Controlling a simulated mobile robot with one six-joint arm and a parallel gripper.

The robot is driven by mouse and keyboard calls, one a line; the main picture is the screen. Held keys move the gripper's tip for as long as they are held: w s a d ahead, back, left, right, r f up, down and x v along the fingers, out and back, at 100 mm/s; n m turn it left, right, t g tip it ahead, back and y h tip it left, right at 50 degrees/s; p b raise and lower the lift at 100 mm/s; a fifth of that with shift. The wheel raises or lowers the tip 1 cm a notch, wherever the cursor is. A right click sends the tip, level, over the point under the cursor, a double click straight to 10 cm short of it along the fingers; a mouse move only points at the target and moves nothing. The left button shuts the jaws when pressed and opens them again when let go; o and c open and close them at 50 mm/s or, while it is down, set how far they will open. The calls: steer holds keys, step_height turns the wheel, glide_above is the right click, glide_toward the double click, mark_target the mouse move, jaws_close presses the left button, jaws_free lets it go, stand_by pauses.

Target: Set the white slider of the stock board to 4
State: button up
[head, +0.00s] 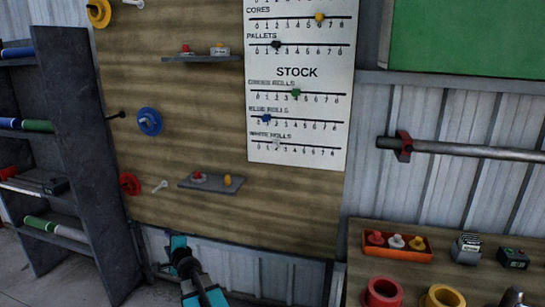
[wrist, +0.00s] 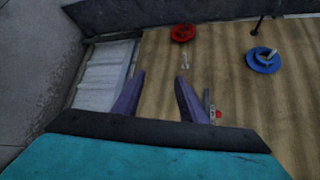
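The stock board (head: 300,72) is a white sheet on the wooden panel in the head view, with several numbered slider rows. The white slider (head: 277,143) is a small pale knob on the bottom row, White Rolls, at about 2. My gripper shows at the bottom of the head view (head: 178,243), below and left of the board and well apart from it. In the wrist view my gripper (wrist: 159,76) has two purple fingers spread apart with nothing between them. The white slider is not seen in the wrist view.
A small ledge (head: 210,186) with red and yellow knobs juts from the panel between my gripper and the board. A red disc (head: 130,183) and a blue disc (head: 149,121) are at left. A bench with an orange tray (head: 397,256) stands at lower right.

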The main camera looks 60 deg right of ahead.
steer(key=s+d+r+m+h, duration=0.3)
steer(key=d+r+m+h, duration=0.15)
steer(key=d+r, duration=0.45)
steer(key=m+g+h+p, duration=0.2)
steer(key=m+g+h, duration=0.6)
steer(key=m, duration=1)
glide_toward(274, 146)
steer(key=a+r+g, duration=0.1)
steer(key=a, duration=0.3)
steer(key=shift+s+d+y, duration=0.2)
steer(key=shift+s+y, duration=0.15)
steer(key=shift+s, duration=0.05)
steer(key=shift+d, duration=0.1)
steer(key=shift+p+x, duration=0.95)
steer(key=shift+x, duration=5.85)
steer(key=shift+w, duration=0.1)
jaws_close()
